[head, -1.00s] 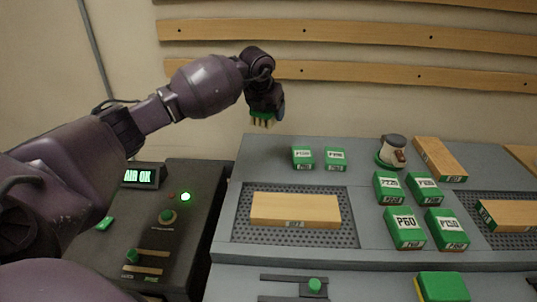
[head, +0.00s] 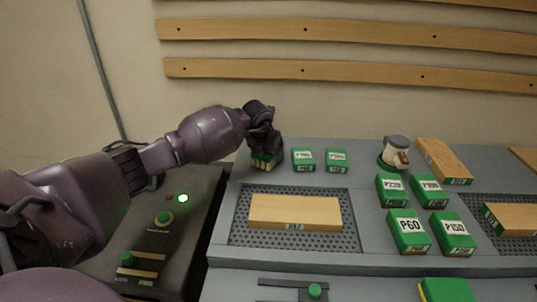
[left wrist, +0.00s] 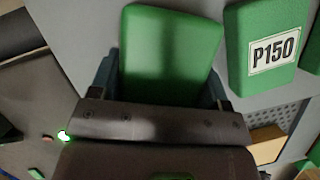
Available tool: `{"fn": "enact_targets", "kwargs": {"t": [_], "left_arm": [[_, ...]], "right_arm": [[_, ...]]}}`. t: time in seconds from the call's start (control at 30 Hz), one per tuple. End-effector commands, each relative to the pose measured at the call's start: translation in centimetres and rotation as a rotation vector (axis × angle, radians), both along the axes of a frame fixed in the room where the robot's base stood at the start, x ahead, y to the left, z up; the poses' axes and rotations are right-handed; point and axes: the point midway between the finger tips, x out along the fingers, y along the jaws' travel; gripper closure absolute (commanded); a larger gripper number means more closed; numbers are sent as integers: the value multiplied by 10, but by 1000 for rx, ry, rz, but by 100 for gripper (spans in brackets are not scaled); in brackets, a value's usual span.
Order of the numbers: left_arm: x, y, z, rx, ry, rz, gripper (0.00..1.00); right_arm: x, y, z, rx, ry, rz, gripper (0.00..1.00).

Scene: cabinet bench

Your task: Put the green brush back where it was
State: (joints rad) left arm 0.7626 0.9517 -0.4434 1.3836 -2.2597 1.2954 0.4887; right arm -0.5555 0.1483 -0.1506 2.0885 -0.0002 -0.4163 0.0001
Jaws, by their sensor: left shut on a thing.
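The green brush (head: 266,160) has a green back and pale bristles pointing down. It is at the back left of the grey bench, just left of two small green labelled blocks. My left gripper (head: 264,149) is shut on it from above. The bristles are at or very near the bench top; I cannot tell if they touch. In the left wrist view the brush's smooth green back (left wrist: 168,50) fills the space between the fingers, beside a green block labelled P150 (left wrist: 275,50). My right gripper is not in view.
Two green blocks (head: 303,159) (head: 337,160) stand close to the right of the brush. A wooden piece (head: 295,212) lies on a perforated panel in front. More labelled green blocks (head: 407,231) and a white-and-brown tool (head: 396,152) are further right. A dark control box (head: 150,235) is at left.

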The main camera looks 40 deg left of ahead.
Motion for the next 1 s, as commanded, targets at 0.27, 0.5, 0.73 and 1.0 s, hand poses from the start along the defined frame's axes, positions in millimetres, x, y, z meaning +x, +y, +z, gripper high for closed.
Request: {"fn": "enact_targets", "kwargs": {"t": [0.27, 0.5, 0.73, 1.0], "left_arm": [[1, 0, -4, 0, -4, 0, 49], [0, 0, -8, 0, -2, 0, 24], [0, 0, -8, -1, -2, 0, 4], [-1, 0, 0, 0, -4, 0, 4]], "right_arm": [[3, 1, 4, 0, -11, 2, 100], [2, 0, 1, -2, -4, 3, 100], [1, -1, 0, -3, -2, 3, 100], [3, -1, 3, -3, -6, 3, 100]]}}
